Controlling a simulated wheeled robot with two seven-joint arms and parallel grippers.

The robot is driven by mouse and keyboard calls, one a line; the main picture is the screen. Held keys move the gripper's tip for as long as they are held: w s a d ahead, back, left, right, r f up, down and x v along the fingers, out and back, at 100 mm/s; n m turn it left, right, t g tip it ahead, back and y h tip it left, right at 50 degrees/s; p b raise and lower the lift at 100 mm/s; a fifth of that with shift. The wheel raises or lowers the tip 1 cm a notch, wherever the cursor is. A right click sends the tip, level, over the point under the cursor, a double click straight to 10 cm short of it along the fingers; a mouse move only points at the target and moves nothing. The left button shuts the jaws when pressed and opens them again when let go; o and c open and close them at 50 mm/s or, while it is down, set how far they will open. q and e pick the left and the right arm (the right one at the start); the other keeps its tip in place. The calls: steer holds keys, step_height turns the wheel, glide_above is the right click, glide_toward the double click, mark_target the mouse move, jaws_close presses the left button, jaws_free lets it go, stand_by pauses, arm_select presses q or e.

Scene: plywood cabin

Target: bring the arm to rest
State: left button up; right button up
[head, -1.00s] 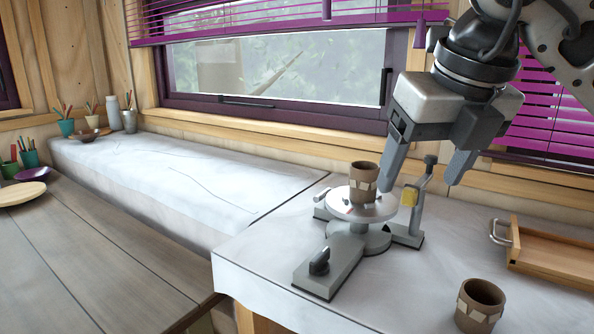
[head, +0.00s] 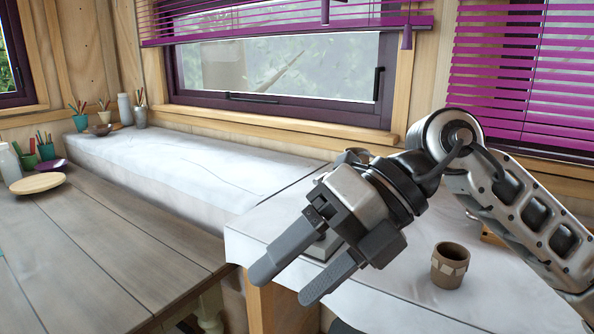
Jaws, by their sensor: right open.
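My right gripper (head: 306,285) is open and empty. It hangs over the near left edge of the white-covered bench (head: 412,312), with its fingers pointing down and to the left. My right arm comes in from the right and hides most of the grey stand on the bench; only part of the stand's foot (head: 322,247) shows. A brown cup with a pale band (head: 450,265) stands upright on the bench, to the right of the gripper and apart from it. My left gripper is not in view.
A grey wooden table (head: 95,255) fills the lower left, with a round wooden plate (head: 38,183) on it. A long white-covered ledge (head: 190,165) runs under the window. The ledge's middle is clear.

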steer(key=s+a+r+g+y, duration=0.1)
steer(key=s+a+g+y, duration=0.25)
steer(key=y, duration=0.25)
steer(key=w+d+f+m+t+y, duration=0.15)
steer(key=w+m+t+y, duration=0.25)
steer(key=m+t, duration=0.55)
steer(key=w+d+m+t+y, duration=0.35)
steer(key=m+t, duration=0.45)
steer(key=m, duration=0.3)
steer(key=w+d+f+m+t+h, duration=0.3)
steer(key=d+f+m+t+h, duration=0.2)
steer(key=f+m+t+h, duration=0.45)
steer(key=s+d+f+m+g+h, duration=0.2)
steer(key=s+f+m+g+h, duration=0.1)
steer(key=f, duration=0.5)
steer(key=s+d+f+m+g+h, duration=0.2)
steer(key=s+f, duration=0.4)
steer(key=f, duration=0.3)
steer(key=s+d+f+m+g+h+p, duration=0.1)
steer(key=s+d+f+m+g+h, duration=0.2)
steer(key=f, duration=0.5)
steer(key=s+m+g+h, duration=0.1)
steer(key=m+g+h, duration=0.1)
steer(key=shift+s+f+m, duration=0.15)
steer(key=shift+f+m, duration=0.15)
steer(key=shift+m, duration=0.1)
